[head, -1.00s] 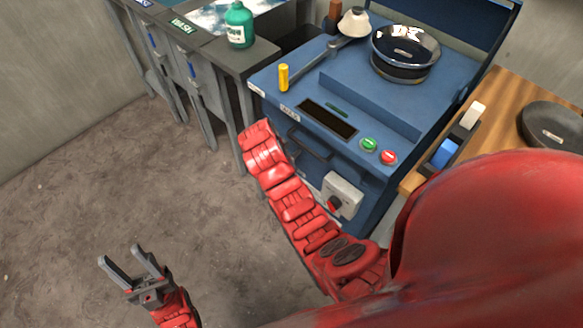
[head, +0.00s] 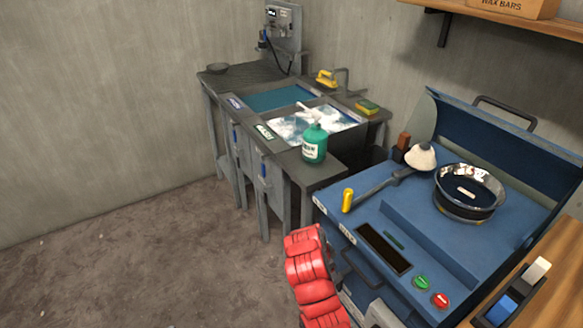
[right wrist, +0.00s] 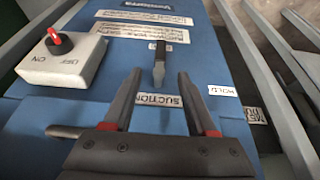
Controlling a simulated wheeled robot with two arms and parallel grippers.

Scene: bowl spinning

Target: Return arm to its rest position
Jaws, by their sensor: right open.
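My red arm (head: 312,278) rises from the bottom edge of the head view beside the front of the blue machine (head: 375,210); its gripper is not visible there. In the right wrist view my right gripper (right wrist: 156,80) is open and empty, with its fingers pointing at the machine's blue panel (right wrist: 205,70). A small dark lever (right wrist: 159,62) is just beyond the fingertips, above a SUCTION label. I cannot tell whether the fingers touch the panel. My left gripper is out of view.
A shiny metal bowl (head: 484,186) sits on top of the machine, near a yellow-handled lever arm (head: 385,186). A white switch box with a red knob (right wrist: 60,44) is left of the fingers. A sink bench with a green bottle (head: 314,144) stands behind. The floor at left is clear.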

